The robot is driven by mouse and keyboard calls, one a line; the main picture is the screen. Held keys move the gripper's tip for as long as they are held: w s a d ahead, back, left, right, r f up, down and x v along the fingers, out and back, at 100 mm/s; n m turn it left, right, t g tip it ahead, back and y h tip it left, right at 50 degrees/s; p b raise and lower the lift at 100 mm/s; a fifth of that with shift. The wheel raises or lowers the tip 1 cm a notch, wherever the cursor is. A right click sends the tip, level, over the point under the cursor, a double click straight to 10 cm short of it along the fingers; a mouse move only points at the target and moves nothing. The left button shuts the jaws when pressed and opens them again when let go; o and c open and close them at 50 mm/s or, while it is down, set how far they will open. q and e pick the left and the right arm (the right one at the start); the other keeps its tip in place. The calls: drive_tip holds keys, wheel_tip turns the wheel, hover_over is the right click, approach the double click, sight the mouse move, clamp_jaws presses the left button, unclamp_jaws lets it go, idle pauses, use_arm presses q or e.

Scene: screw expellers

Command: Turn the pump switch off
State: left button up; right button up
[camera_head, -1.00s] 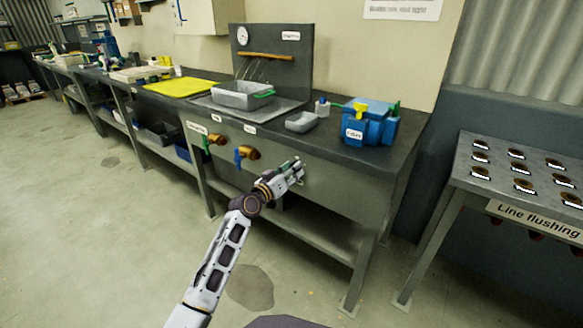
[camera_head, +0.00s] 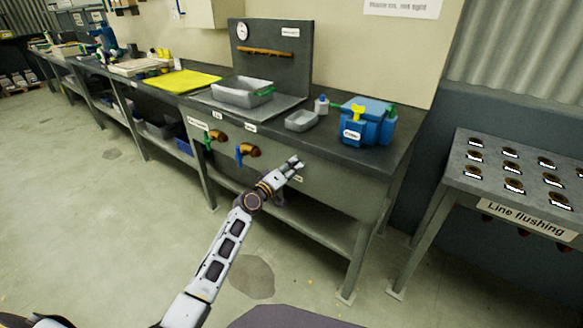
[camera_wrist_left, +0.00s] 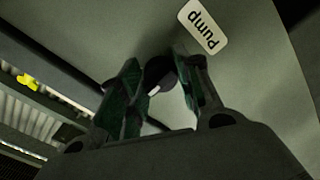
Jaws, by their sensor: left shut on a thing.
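The pump switch is a dark round knob (camera_wrist_left: 158,74) with a small white mark, on the grey front panel (camera_wrist_left: 255,75) of the bench. A white "Pump" label (camera_wrist_left: 203,27) is beside it. My left gripper (camera_wrist_left: 160,85) has its two green-padded fingers on either side of the knob and is shut on it. In the head view my left gripper (camera_head: 293,164) is against the bench front and hides the knob. Above the bench, a copper-coloured bar (camera_head: 266,58) is over a grey tray (camera_head: 243,92), with no water streams visible. My right gripper is not in view.
Two brass taps, one with a green handle (camera_head: 208,139) and one with a blue handle (camera_head: 239,156), stick out left of my gripper. A blue container (camera_head: 372,128) stands on the bench top. A line flushing table (camera_head: 455,165) is at right. The floor in front is clear.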

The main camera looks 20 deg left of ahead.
use_arm(q)
drive_tip(key=shift+a, duration=0.1)
idle(0.4)
drive_tip(key=o, duration=1)
drive_tip(key=shift+o, duration=0.2)
drive_tip(key=shift+s, duration=0.1)
drive_tip(key=v, duration=1.1)
drive_tip(key=shift+s, duration=0.35)
drive_tip(key=shift+a, duration=0.1)
